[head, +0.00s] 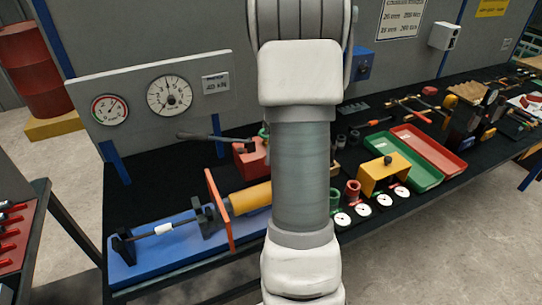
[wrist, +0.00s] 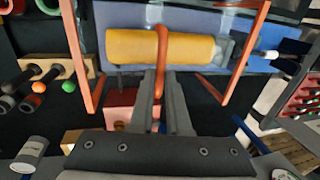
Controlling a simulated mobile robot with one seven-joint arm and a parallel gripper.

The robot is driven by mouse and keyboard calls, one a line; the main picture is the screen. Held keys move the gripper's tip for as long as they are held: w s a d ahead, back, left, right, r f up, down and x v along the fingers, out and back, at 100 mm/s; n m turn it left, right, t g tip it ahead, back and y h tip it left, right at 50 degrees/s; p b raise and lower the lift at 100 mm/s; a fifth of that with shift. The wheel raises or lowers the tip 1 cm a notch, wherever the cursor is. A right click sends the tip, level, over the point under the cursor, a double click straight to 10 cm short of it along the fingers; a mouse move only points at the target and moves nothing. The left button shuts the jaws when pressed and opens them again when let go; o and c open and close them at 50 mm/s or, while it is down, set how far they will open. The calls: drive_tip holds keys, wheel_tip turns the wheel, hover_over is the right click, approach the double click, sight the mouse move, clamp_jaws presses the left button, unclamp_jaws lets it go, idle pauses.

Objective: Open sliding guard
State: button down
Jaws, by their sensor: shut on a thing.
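The sliding guard shows in the wrist view as orange end frames (wrist: 82,60) with what looks like a clear panel between them. An upright orange handle (wrist: 161,50) stands at its middle. My gripper (wrist: 160,98) is shut on the lower part of this handle. A yellow cylinder (wrist: 125,46) lies behind the handle on a blue base. In the head view the left orange frame (head: 219,210) stands around the rod line beside the yellow cylinder (head: 248,198). My arm hides the gripper, the handle and the guard's right side there.
The blue base (head: 150,268) lies at the bench's front left. A gauge panel (head: 145,98) stands behind it. A red pump with a black lever (head: 210,136) sits close behind the guard. Dial gauges (head: 362,209), a yellow block and green and red trays lie to the right.

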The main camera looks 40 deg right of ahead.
drive_tip(key=c, duration=0.9)
unclamp_jaws()
drive_tip(key=shift+r, duration=0.15)
drive_tip(key=d+r, duration=0.1)
drive_tip(key=r, duration=0.4)
drive_tip(key=d+r, duration=0.1)
drive_tip(key=r, duration=0.5)
drive_tip(key=s+d+r, duration=0.1)
drive_tip(key=r, duration=0.5)
drive_tip(key=shift+d, duration=0.1)
